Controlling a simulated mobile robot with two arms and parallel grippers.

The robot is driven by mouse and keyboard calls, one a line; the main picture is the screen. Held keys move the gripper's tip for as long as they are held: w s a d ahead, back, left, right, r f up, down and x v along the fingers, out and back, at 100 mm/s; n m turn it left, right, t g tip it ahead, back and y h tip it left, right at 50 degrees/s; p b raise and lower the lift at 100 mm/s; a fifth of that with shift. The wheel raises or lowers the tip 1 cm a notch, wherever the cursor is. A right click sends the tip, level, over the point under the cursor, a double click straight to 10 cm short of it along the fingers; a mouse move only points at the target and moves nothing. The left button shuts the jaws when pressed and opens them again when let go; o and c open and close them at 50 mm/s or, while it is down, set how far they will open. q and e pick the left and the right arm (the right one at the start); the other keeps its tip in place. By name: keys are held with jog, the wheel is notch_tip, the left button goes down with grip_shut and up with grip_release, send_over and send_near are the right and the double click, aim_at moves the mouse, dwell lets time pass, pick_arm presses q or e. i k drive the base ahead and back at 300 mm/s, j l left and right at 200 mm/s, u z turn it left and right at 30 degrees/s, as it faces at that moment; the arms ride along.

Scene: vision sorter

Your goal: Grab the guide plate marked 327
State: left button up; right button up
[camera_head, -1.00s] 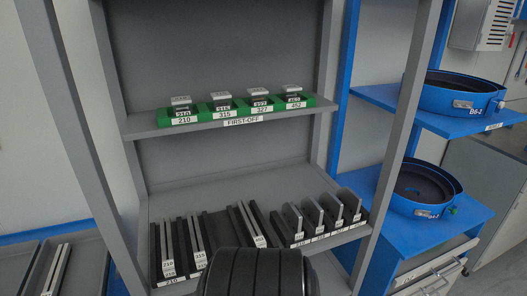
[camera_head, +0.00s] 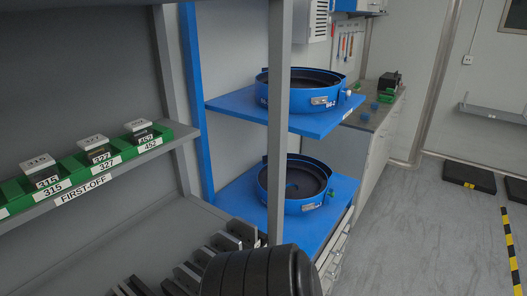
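Several dark and grey upright pieces (camera_head: 213,257) stand on the lower shelf at the bottom of the view. Their labels are out of sight, and a black ribbed part of mine hides some of them. On the upper shelf, a small block marked 327 (camera_head: 93,143) sits on a green holder over a label reading 327. Blocks marked 315 (camera_head: 40,165) and 452 (camera_head: 138,126) sit on either side of it. Neither of my grippers is in view.
A grey rack post (camera_head: 279,120) stands in front of blue shelves. These carry an upper blue round bowl (camera_head: 262,90) and a lower one (camera_head: 266,190). A counter with small items is behind. Open floor (camera_head: 430,225) with yellow-black tape lies right.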

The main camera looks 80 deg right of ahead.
aim_at(222, 242)
jog(key=i+j+z, duration=0.1)
jog(key=z, duration=2.3)
jog(key=k+j, duration=0.05)
